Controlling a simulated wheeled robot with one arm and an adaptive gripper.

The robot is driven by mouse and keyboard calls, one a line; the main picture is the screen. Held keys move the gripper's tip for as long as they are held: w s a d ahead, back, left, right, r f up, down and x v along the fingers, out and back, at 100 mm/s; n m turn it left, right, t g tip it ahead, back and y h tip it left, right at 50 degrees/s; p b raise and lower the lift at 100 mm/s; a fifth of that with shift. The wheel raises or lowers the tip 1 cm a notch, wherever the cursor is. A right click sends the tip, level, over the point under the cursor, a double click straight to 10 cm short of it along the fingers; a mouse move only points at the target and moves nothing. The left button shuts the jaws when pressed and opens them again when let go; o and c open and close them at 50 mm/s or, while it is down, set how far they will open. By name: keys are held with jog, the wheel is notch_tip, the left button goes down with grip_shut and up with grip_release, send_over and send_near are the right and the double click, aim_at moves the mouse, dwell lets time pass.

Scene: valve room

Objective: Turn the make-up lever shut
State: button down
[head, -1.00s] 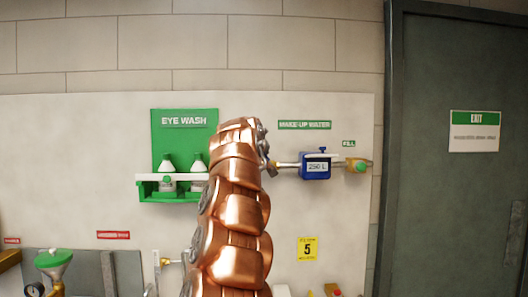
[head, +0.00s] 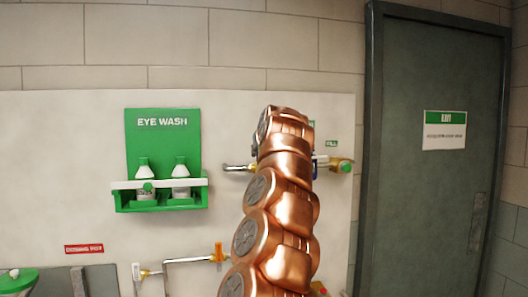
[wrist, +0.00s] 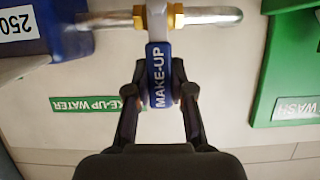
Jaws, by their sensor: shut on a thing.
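The blue make-up lever (wrist: 160,75) shows in the wrist view, with its white label along it. It stands across the metal pipe (wrist: 206,17), at a brass-nutted valve (wrist: 139,17), and points towards the green make-up water sign (wrist: 90,104). My gripper (wrist: 160,93) is shut on the lever, one dark finger on each side near its free end. In the head view my copper arm hides the lever and my gripper; a piece of the pipe (head: 238,167) shows left of the arm.
A blue 250 L meter (wrist: 30,25) sits on the same pipe. A green eye wash station (head: 162,205) with two bottles hangs left of my arm. A brass fitting with a green knob (head: 345,166) is at right, beside the dark exit door (head: 432,215). Lower pipework (head: 190,260) runs below.

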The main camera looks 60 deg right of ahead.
jog(key=shift+f, duration=0.1)
dwell(0.3)
jog(key=c, duration=1)
grip_release()
jog(key=shift+s, duration=0.1)
jog(key=shift+r+v, duration=0.2)
jog(key=shift+v, duration=5.85)
jog(key=shift+d, duration=0.1)
